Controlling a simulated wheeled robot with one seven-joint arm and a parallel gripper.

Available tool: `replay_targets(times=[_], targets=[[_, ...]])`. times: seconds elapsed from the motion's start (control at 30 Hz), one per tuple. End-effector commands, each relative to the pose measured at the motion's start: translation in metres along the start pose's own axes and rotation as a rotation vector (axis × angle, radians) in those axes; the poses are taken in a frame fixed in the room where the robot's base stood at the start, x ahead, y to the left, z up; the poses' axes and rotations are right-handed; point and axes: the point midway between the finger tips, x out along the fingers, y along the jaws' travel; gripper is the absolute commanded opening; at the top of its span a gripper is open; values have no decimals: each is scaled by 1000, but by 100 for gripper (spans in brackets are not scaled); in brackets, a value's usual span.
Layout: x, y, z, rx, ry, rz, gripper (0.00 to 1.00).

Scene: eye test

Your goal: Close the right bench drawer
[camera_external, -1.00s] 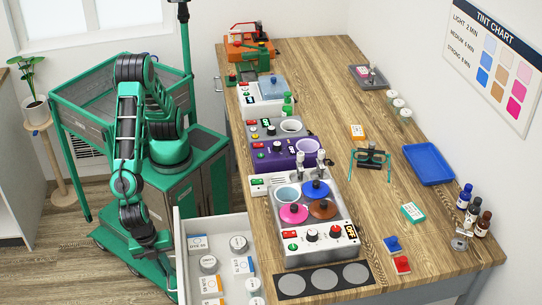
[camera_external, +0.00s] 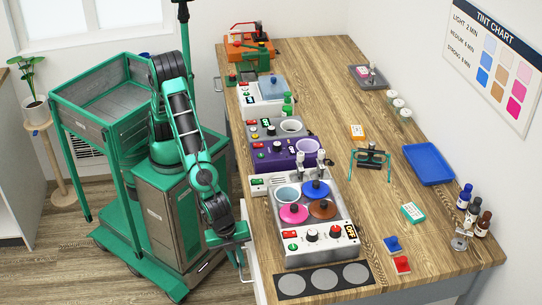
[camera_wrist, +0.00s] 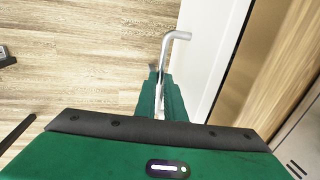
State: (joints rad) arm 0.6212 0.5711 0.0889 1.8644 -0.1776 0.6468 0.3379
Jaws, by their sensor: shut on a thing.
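The right bench drawer shows as a pale front (camera_external: 256,272) along the left side of the bench, in line with or very near the bench edge. Its inside and contents are out of sight. In the wrist view the white drawer front (camera_wrist: 213,45) is at the right, with a silver bar handle (camera_wrist: 176,36) standing out from it. My gripper (camera_external: 241,262) is at the drawer front, below the bench top. In the wrist view my gripper's green fingers (camera_wrist: 163,98) are shut on the handle. Any small remaining gap is hard to tell.
The bench top (camera_external: 375,255) carries a heater with colored pots (camera_external: 318,232), a purple device (camera_external: 270,160) and a blue tray (camera_external: 428,165). My green base stands left of the bench. A potted plant (camera_external: 35,105) is at the far left.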

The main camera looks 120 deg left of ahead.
Motion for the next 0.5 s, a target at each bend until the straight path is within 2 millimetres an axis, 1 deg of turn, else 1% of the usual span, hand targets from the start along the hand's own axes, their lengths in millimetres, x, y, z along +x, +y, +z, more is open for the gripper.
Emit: replay_targets(times=[0.03, 0.2, 0.5], targets=[[1, -8, -1, -2, 2, 0, 0], [4, -22, -1, 0, 2, 1, 0], [5, -31, -1, -1, 3, -2, 0]])
